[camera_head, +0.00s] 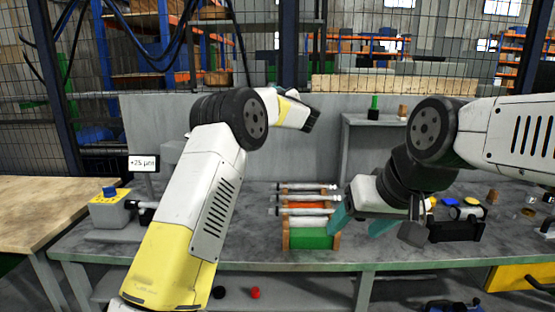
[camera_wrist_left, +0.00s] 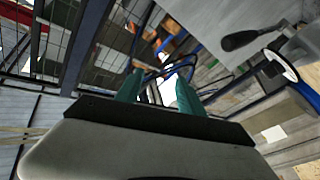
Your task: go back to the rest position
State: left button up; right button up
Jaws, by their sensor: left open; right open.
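My right gripper (camera_head: 362,221) hangs over the grey workbench (camera_head: 200,258) with its teal fingers apart and nothing seen between them. Its left finger is close to the rack of metal rods (camera_head: 310,238) in the picture; I cannot tell whether they touch.
A grey raised stand (camera_head: 375,122) holds a green-and-black item (camera_head: 374,107). Small parts lie at the right. A wooden table (camera_head: 45,205) is at the left.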

pick_arm(q)
jog(key=s+r+m+t+h, duration=0.1)
jog(key=s+r+m+h, duration=0.55)
jog(key=r+h, duration=0.2)
jog(key=s+a+f+m+g+h, duration=0.2)
jog(key=s+m+g+h, duration=0.15)
jog(key=s, duration=0.85)
jog(key=s+a+f+g, duration=0.3)
jog(key=s+f, duration=0.4)
jog(key=s, duration=0.5)
jog(key=s+a+f+g, duration=0.3)
jog(key=s+f, duration=0.5)
jog(key=s, duration=0.5)
jog(key=s+a+f+m+g+y, duration=0.1)
jog(key=s+a+f+g, duration=0.2)
jog(key=s+f, duration=0.5)
jog(key=s, duration=0.5)
jog(key=shift+a+f, duration=0.15)
jog(key=shift+a, duration=0.1)
jog(key=shift+a, duration=0.1)
